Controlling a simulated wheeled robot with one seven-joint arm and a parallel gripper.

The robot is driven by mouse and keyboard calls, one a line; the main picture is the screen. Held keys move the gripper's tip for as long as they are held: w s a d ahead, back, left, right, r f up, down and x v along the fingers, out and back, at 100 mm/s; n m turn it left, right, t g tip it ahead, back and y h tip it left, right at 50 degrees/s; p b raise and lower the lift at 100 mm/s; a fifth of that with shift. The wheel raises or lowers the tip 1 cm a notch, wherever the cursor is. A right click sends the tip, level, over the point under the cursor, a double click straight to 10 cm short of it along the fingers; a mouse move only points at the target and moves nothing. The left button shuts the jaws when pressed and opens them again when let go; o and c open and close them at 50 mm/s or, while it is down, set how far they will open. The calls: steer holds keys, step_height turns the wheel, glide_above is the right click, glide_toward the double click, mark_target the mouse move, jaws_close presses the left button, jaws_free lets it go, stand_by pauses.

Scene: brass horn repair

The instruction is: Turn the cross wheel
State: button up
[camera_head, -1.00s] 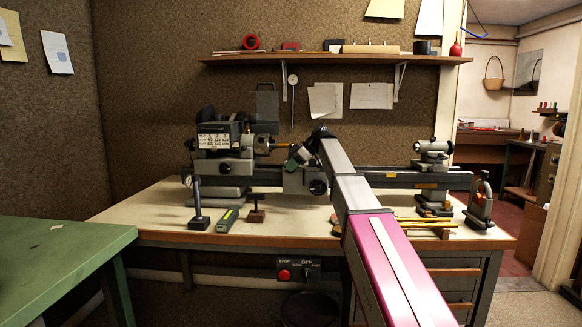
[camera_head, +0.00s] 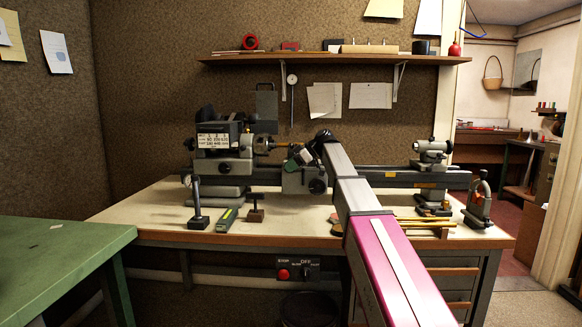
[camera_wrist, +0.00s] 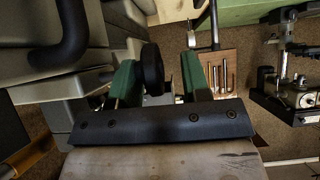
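The lathe (camera_head: 410,178) stands on the bench, with its carriage (camera_head: 294,182) near the middle. A dark round knob (camera_head: 317,186) shows on the carriage front; I cannot tell if it is the cross wheel. My gripper (camera_head: 299,158) is at the top of the carriage, partly hidden by my arm. In the wrist view, my gripper (camera_wrist: 160,76) has its two green fingers apart. A black round wheel (camera_wrist: 152,68), likely the cross wheel, lies between them, close to the left finger, with a gap to the right one. Contact cannot be told.
The headstock (camera_head: 220,150) is left of my gripper and the tailstock (camera_head: 433,165) is right. An upright tool (camera_head: 198,205) and a green-yellow block (camera_head: 227,219) stand at the bench front. Brass rods (camera_head: 425,223) lie right of my arm. A green table (camera_head: 60,255) is at left.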

steer(key=shift+w, duration=0.15)
stand_by(0.3)
steer(key=shift+d+r, duration=0.1)
steer(key=shift+d+r, duration=0.15)
steer(key=shift+d, duration=0.05)
steer(key=v, duration=1)
